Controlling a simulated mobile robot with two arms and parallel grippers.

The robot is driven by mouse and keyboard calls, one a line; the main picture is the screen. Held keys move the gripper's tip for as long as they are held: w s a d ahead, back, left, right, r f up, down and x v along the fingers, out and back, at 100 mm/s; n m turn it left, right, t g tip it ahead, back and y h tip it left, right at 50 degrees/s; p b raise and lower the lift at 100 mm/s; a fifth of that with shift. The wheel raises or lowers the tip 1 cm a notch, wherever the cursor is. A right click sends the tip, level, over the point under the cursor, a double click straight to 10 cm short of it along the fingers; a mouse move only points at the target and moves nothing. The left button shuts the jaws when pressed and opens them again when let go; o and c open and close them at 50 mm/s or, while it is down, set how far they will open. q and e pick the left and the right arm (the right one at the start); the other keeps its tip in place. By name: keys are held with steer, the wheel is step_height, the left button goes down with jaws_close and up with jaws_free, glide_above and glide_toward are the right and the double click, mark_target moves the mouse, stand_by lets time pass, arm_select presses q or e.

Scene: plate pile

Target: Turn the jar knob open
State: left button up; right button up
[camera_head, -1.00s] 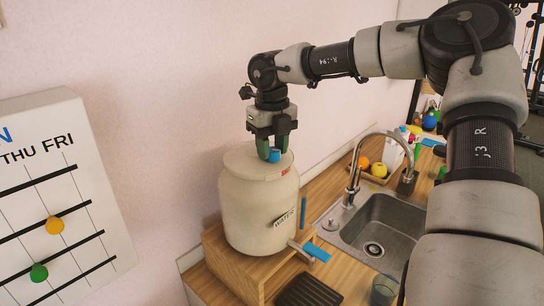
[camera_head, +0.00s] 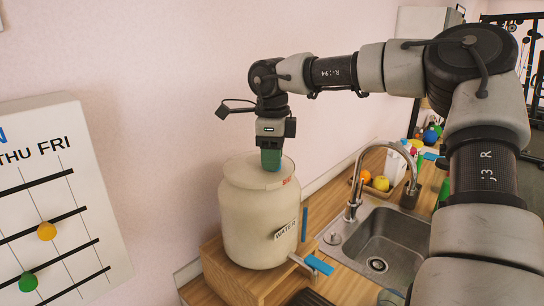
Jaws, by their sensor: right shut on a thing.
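A cream jar (camera_head: 258,222) with a "WATER" label stands on a wooden stand (camera_head: 230,277) beside the sink. Its pale lid (camera_head: 240,172) sits on top. My right gripper (camera_head: 271,163) points straight down at the middle of the lid, shut on the small blue knob there. One green finger faces me and hides the knob and the other finger. My left gripper is not in view.
A steel sink (camera_head: 385,240) with a curved faucet (camera_head: 356,180) lies right of the jar. An orange and a yellow fruit (camera_head: 381,183) sit in a tray behind it. A wall calendar (camera_head: 60,200) hangs at left. My right arm spans the right side.

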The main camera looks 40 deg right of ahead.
steer(key=shift+r+n, duration=0.15)
steer(key=shift+n, duration=0.75)
steer(key=o, duration=0.9)
steer(key=shift+r, duration=0.4)
step_height(320, 180, up, 10)
steer(key=shift+f+b, duration=0.1)
steer(key=shift+b, duration=0.85)
